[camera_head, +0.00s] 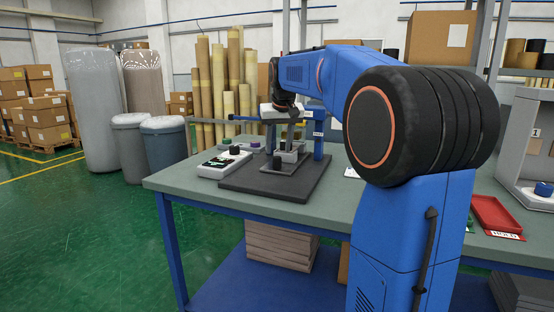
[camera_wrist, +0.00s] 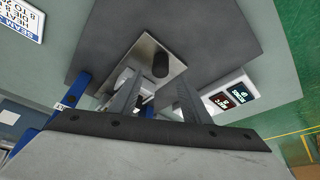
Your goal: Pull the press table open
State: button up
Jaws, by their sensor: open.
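The press table is a small metal plate (camera_head: 270,168) with an upright black knob (camera_head: 277,162), low on the dark base plate (camera_head: 303,183) of the press. In the wrist view the metal plate (camera_wrist: 143,54) and knob (camera_wrist: 160,65) show just beyond my fingertips. My gripper (camera_head: 284,143) points down over the press table. In the wrist view its two fingers (camera_wrist: 158,88) are spread and nothing is held between them. The knob lies about in line with the gap, apart from both fingers. The rear of the press is partly hidden by my gripper and arm.
The press's blue post (camera_head: 319,140) rises behind. A red tray (camera_head: 494,215) lies right. The green bench front (camera_head: 235,205) is clear.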

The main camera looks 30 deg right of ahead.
aim_at(277, 157)
jog(key=shift+x, duration=3.1)
grip_shut()
jog(key=shift+s+a, duration=0.1)
